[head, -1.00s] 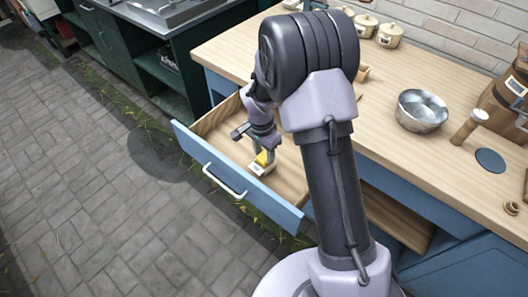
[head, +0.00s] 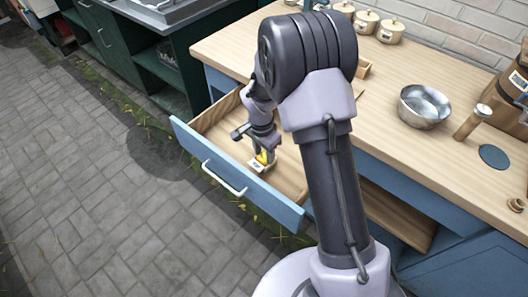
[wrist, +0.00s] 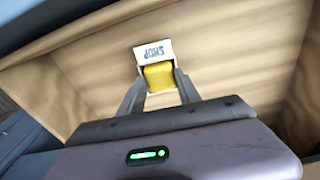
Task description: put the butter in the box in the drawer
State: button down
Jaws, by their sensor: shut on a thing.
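The butter (wrist: 159,76) is a yellow block between my gripper's two fingers in the wrist view. It shows as a small yellow patch in the head view (head: 263,158). My gripper (wrist: 160,90) is shut on it, low inside the open drawer (head: 225,178). The box is small and white with a dark-lettered label reading "SHOP" upside down in the wrist view (wrist: 153,52). The box (head: 257,167) stands on the drawer floor. The butter is right against or within the box's outline; the fingers and label side hide how deep it sits.
The blue drawer front has a white handle (head: 224,179). The wooden counter (head: 390,128) above holds a metal bowl (head: 424,106), several lidded pots (head: 390,32) and a wooden grinder-like item (head: 472,122). The drawer floor around the box is mostly bare.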

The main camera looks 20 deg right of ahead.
dwell(0.3)
jog(key=c, duration=0.8)
grip_release()
jog(key=c, duration=0.3)
jog(key=shift+c, duration=0.2)
jog(key=shift+r, duration=0.15)
notch_tip(320, 180, up, 8)
jog(key=p, duration=0.5)
jog(key=shift+s+a+r, duration=0.15)
jog(key=shift+a+r, duration=0.05)
jog(key=shift+a, duration=0.1)
